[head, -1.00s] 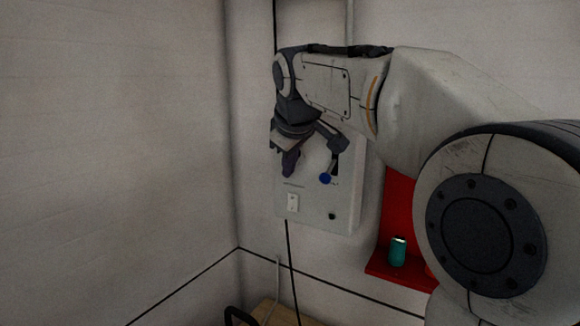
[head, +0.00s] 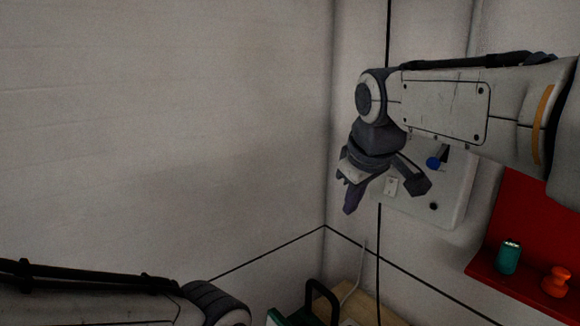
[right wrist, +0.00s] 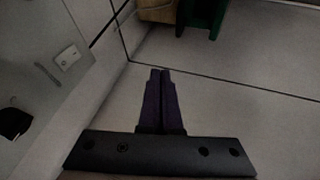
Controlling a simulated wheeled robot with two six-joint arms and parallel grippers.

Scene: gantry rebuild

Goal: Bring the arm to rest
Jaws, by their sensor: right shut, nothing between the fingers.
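My right arm reaches in from the right in the head view, with its right gripper (head: 349,207) pointing down in front of the wall and the left side of a pale control box (head: 448,205). In the right wrist view the gripper's two dark purple fingers (right wrist: 160,76) lie together with nothing between them. They look clear of the box, which shows at the left edge of that view (right wrist: 35,50). A link of my left arm shows at the lower left of the head view; its gripper is out of frame.
The box carries a blue knob (head: 433,163) and a white switch (head: 391,186). A red shelf (head: 490,277) at the right holds a teal can (head: 508,257) and an orange object (head: 556,282). The left wall is bare.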

